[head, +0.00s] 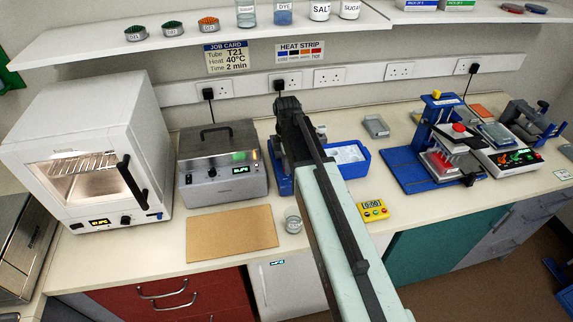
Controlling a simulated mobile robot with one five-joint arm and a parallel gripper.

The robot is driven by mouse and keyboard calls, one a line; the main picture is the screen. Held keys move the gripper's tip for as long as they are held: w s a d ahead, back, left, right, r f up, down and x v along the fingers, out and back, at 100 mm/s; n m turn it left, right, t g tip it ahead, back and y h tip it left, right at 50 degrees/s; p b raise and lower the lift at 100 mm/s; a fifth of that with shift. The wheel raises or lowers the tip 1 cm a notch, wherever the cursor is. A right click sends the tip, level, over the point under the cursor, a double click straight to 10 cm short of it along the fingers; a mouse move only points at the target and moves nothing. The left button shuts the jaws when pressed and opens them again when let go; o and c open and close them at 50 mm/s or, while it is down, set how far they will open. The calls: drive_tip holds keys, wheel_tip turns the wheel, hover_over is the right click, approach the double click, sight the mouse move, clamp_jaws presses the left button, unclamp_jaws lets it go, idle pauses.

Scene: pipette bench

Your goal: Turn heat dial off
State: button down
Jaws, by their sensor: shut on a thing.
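The grey heater box (221,170) with a black top handle stands left of my arm. A lit green readout (240,170) and small controls show on its front. The white oven (90,150) further left has a lit display and a dark round dial (126,220) low on its front. Which dial is the heat dial cannot be told from any label. The black end of my arm, with my gripper (287,106), is right of the grey box, in front of the wall sockets. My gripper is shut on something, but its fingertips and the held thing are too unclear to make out.
A blue tray (358,166) is partly behind my arm. A glass beaker (293,220), brown mat (230,232) and yellow timer (374,210) lie near the front edge. A blue press (400,172) stands right. A shelf (120,46) of jars runs above.

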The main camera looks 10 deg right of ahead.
drive_tip(key=shift+a, duration=0.1)
idle(0.3)
drive_tip(key=c, duration=1.2)
unclamp_jaws()
wheel_tip(320, 180, up, 8)
drive_tip(key=p, duration=0.8)
drive_tip(key=shift+f, duration=0.1)
